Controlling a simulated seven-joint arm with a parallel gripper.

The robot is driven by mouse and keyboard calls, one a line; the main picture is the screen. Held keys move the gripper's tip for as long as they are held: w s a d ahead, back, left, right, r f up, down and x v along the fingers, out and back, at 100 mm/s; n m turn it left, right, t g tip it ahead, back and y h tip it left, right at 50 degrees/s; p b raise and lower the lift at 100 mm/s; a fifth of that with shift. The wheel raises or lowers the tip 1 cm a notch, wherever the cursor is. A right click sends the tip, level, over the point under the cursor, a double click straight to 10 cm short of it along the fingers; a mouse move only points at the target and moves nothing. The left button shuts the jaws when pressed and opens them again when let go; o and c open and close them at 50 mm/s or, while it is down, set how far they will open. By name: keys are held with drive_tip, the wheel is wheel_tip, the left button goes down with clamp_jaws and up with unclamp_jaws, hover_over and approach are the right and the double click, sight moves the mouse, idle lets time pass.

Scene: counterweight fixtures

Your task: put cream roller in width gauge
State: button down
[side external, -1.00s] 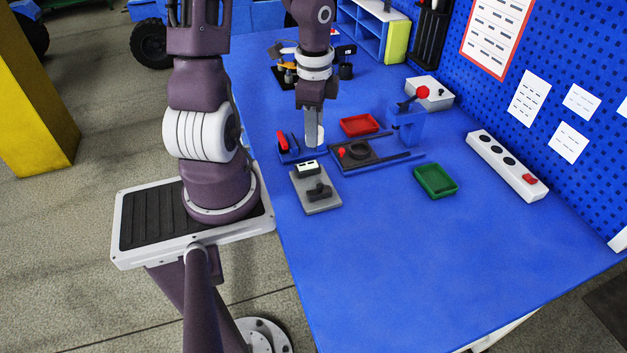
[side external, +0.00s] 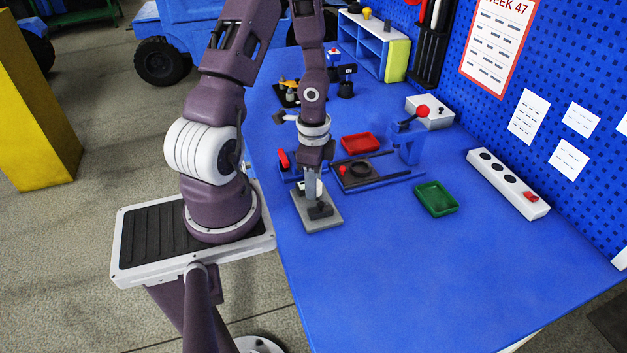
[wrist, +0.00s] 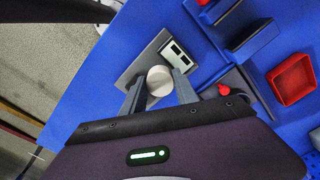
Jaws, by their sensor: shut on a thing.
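The cream roller (wrist: 160,81) is a pale disc seen end-on in the wrist view, held between the two fingers of my gripper (wrist: 158,78). In the side view my gripper (side external: 312,200) points down over the width gauge (side external: 328,224), a grey plate with a white display block and a dark fixture. The gauge also shows in the wrist view (wrist: 132,73), its display (wrist: 175,53) just beyond the roller. The fingers mostly hide the roller in the side view. The roller covers the gauge's dark fixture in the wrist view, and I cannot tell whether they touch.
A blue fixture with a red part (side external: 284,160) stands just behind the gauge. The blue table's front area is clear.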

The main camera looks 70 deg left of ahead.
drive_tip(key=shift+f, duration=0.45)
drive_tip(key=c, duration=0.9)
unclamp_jaws()
drive_tip(key=shift+c, duration=0.2)
drive_tip(key=d+r+n+y, duration=0.1)
drive_tip(key=d+r, duration=0.1)
drive_tip(key=r, duration=0.7)
drive_tip(key=d+r+y, duration=0.1)
drive_tip(key=d+r, duration=0.1)
drive_tip(key=r, duration=0.8)
drive_tip(key=s+d+r+n+t+h, duration=0.1)
drive_tip(key=s+d+r+n+t, duration=0.1)
drive_tip(key=d+r, duration=0.3)
drive_tip(key=s+d+r+n+t+h, duration=0.1)
drive_tip(key=s+d+r+n+t, duration=0.2)
drive_tip(key=d, duration=0.5)
wheel_tip(320, 180, up, 2)
drive_tip(key=shift+s+d+t, duration=0.3)
drive_tip(key=shift+s, duration=0.15)
